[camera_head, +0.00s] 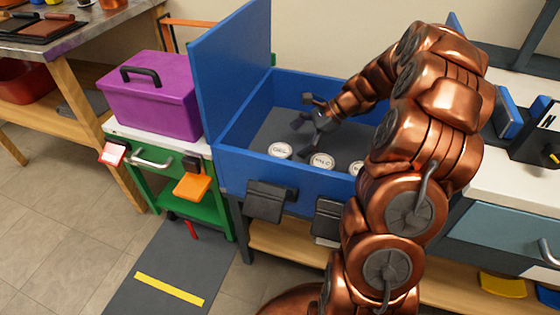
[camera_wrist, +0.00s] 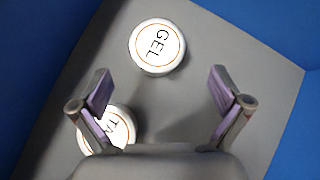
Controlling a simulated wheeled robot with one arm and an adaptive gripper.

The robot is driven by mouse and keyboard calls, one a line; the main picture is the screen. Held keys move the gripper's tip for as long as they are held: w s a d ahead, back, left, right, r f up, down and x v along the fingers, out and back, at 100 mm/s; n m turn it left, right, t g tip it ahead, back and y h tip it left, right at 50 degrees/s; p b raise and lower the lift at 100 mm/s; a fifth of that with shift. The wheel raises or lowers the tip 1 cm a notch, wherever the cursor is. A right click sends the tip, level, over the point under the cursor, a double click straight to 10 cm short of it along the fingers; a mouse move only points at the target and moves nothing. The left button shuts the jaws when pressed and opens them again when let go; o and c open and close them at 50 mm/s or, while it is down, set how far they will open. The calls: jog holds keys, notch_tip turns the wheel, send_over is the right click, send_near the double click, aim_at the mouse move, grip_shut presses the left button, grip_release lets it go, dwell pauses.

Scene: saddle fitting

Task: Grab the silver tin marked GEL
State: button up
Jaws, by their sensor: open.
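The GEL tin (camera_head: 280,151) is round and silver-rimmed with a white lid lettered GEL. It lies flat on the grey floor of the open blue chest, the leftmost of the tins in the head view. In the wrist view the GEL tin (camera_wrist: 157,47) is at top centre, beyond the fingertips and slightly left of the midline between them. My gripper (camera_wrist: 160,90) is open and empty; in the head view my gripper (camera_head: 312,122) is inside the chest, above and behind the tins. A second tin (camera_wrist: 108,127), its lettering starting TA, is partly hidden behind the left finger.
A tin lettered TALC (camera_head: 322,161) lies right of the GEL tin, with another tin (camera_head: 355,167) partly hidden by my arm. The blue chest's front wall (camera_head: 270,174) and raised lid (camera_head: 230,70) bound the space. A purple box (camera_head: 150,98) stands left.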

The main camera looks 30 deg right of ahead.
aim_at(285, 150)
jog(key=b+x, duration=0.1)
jog(key=x, duration=0.2)
jog(key=b+x, duration=0.1)
jog(key=x, duration=0.3)
jog(key=shift+s+a+f, duration=0.15)
jog(key=shift+s+a, duration=0.05)
jog(key=c, duration=1.3)
jog(key=shift+c, duration=0.2)
